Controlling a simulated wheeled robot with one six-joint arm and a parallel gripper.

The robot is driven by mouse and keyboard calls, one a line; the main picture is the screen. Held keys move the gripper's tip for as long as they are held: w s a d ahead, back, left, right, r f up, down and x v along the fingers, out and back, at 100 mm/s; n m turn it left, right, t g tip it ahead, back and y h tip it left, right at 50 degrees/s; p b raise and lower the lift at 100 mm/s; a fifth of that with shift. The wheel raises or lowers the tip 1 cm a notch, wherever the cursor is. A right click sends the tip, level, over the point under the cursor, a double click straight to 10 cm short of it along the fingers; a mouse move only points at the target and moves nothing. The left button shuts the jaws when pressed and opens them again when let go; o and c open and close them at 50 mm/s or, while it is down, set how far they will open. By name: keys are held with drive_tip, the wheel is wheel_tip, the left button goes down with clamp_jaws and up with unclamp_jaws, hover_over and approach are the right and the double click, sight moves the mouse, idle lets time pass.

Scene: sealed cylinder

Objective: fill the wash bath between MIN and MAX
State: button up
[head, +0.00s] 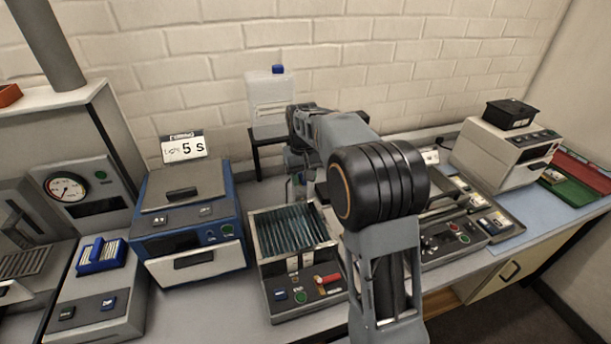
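A metal bath unit (262,268) stands on the bench at the middle, with a ribbed basin on top. Its sloped front has a blue button, a green button and a red lever (327,280). I take it to be the wash bath, but no MIN or MAX mark or liquid level can be read. A white tank (270,105) with a blue cap stands on a dark stand behind it. My arm reaches over to the right of the basin and bends down at its back right. My gripper end (300,185) is small and mostly hidden there; its fingers cannot be made out.
A blue machine (190,265) with a "5 s" sign (184,147) stands left of the bath. A gauge unit (66,187) and a blue rack (100,254) are further left. A panel unit (455,240) and a white box machine (505,150) stand right.

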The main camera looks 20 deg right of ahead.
drive_tip(key=shift+r, duration=0.15)
drive_tip(key=shift+w+r, duration=0.1)
drive_tip(key=shift+r, duration=0.15)
wheel_tip(320, 180, up, 13)
idle(0.4)
idle(0.4)
